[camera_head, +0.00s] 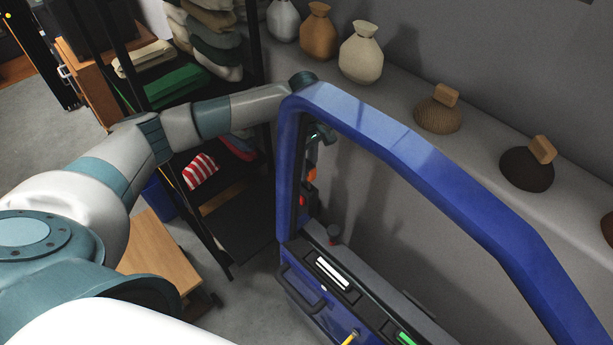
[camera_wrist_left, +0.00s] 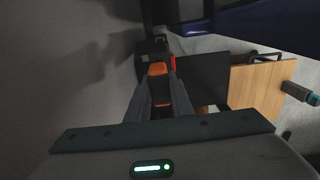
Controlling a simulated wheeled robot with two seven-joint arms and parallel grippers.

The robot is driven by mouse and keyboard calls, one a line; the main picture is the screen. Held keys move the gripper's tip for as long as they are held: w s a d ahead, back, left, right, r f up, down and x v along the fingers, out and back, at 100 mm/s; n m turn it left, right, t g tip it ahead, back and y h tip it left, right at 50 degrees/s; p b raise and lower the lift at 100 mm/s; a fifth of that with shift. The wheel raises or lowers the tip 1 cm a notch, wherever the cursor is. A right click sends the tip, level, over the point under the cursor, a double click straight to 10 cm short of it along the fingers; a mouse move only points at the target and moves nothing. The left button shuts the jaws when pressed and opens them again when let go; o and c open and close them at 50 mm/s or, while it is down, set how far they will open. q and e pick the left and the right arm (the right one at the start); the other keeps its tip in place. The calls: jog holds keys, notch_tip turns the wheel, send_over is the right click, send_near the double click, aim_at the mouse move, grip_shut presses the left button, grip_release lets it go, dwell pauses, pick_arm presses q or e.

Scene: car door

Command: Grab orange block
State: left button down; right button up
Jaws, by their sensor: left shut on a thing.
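The blue car door (camera_head: 440,165) stands at the right in the head view. My left arm reaches behind its window frame. My left gripper (camera_head: 313,160) shows partly through the window opening, with the orange block (camera_head: 312,174) at its tips. In the left wrist view, the gripper's two fingers (camera_wrist_left: 160,88) are shut on the orange block (camera_wrist_left: 157,69), which shows between their tips. The frame post hides part of the wrist in the head view. My right gripper is in neither view.
A red part (camera_wrist_left: 172,63) sits beside the block. A shelf of folded cloth (camera_head: 205,85) stands at the left, by a wooden table (camera_head: 160,255). A ledge behind the door holds several vases and ornaments (camera_head: 362,52). The grey wall is close behind the gripper.

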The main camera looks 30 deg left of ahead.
pick_arm(q)
notch_tip(320, 180, up, 5)
jog(key=shift+r+b, duration=0.1)
jog(key=shift+b, duration=0.75)
jog(key=shift+r, duration=0.55)
